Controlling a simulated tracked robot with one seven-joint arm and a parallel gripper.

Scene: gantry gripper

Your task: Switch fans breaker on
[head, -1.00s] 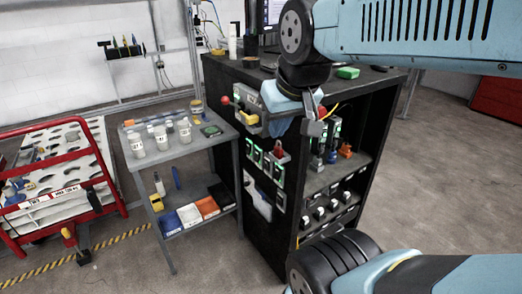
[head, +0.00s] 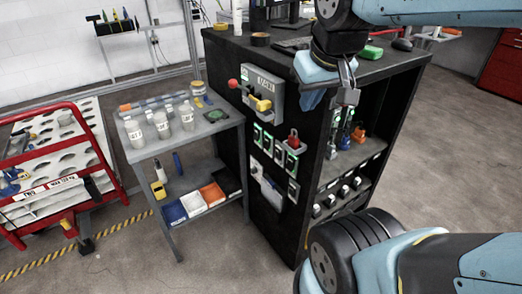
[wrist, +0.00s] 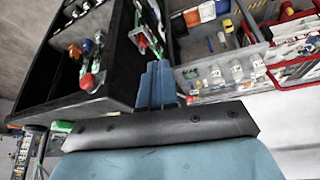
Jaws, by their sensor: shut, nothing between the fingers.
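A row of small breaker switches with green displays (head: 276,147) is on the left face of the black cabinet (head: 225,70). I cannot read their labels, so I cannot tell which is the fans breaker. A red padlock-like piece (head: 293,139) sits at the right end of the row. Above the row is a grey box (head: 262,88) with a red knob and a yellow handle. My gripper (head: 347,92) is shut and empty, above and to the right of the breakers, near the cabinet's front corner. Its blue-grey fingers (wrist: 158,85) show in the wrist view.
A grey side table (head: 190,140) with several jars stands left of the cabinet, and a red-framed rack (head: 85,135) farther left. The cabinet's open shelves (head: 350,165) hold coloured tools. A green block (head: 371,52) lies on top. Floor to the right is clear.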

